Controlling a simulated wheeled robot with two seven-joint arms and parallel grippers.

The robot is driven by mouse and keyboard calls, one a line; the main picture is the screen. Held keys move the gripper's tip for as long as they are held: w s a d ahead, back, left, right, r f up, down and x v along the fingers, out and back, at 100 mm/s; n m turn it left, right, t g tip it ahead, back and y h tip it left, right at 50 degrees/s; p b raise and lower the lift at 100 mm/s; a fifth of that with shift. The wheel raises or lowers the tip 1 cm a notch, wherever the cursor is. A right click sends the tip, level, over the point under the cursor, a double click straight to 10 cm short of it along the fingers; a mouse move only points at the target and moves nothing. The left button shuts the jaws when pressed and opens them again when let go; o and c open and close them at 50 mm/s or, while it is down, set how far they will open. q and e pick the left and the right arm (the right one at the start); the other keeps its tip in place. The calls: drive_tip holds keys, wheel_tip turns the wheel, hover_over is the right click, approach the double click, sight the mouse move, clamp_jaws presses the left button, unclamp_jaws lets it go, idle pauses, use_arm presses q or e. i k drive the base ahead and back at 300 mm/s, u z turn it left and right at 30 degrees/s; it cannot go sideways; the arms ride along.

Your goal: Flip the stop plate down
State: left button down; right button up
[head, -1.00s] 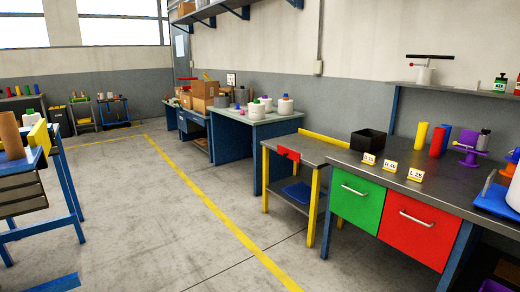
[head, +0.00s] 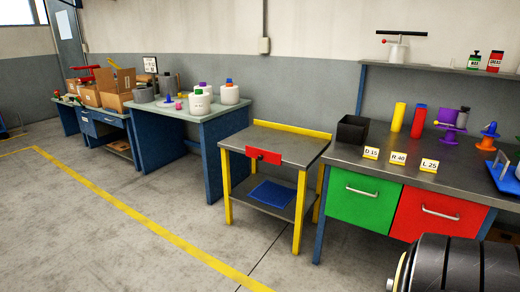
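A red plate (head: 264,156) sits at the front edge of a small grey-topped table (head: 290,143) with yellow legs, near the middle of the head view. It looks like the stop plate, with a small dark part on its face. I cannot tell for sure how it is hinged or tilted. Neither of my grippers is in view. A black ribbed cylindrical part (head: 455,268), probably of my own arm, shows at the bottom right.
A blue mat (head: 272,193) lies on the table's lower shelf. To the right stands a workbench with a green drawer (head: 362,199) and a red drawer (head: 428,215). A black bin (head: 352,130) stands on it. The floor in front is clear, with a yellow line (head: 150,222).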

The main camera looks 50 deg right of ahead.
sight(268, 157)
drive_tip(key=z, duration=0.85)
drive_tip(key=i, duration=1.3)
drive_tip(key=z, duration=1.2)
